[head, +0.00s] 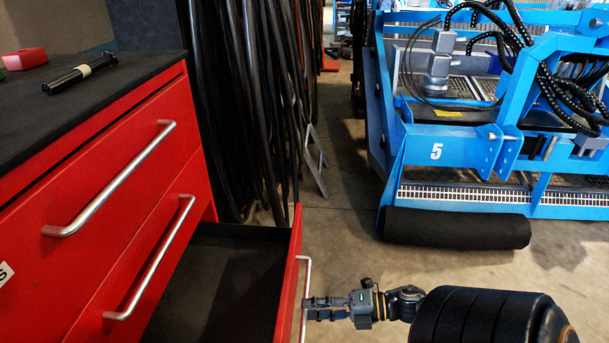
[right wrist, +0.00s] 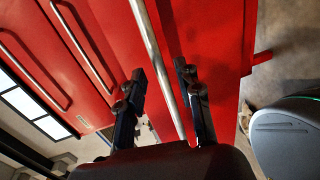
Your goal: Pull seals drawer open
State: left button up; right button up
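The red cabinet (head: 110,150) stands at the left in the head view. Its lowest visible drawer (head: 235,285) is pulled well out, and the part of its dark inside that shows looks empty. No label naming it can be read. The drawer's silver bar handle (head: 307,262) is on its front; it also shows in the right wrist view (right wrist: 152,45). My right gripper (head: 308,308) is at this handle. In the right wrist view its two fingers (right wrist: 160,75) stand apart on either side of the bar, with gaps visible. My left gripper is not in view.
Two shut drawers with silver handles (head: 115,180) (head: 160,255) are above the open one. A black tube (head: 80,73) and a red block (head: 25,59) lie on the cabinet top. Black hoses (head: 250,90) hang behind. A blue machine (head: 460,150) stands right; floor between is clear.

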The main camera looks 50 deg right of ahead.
jog(key=v, duration=0.9)
dwell(0.3)
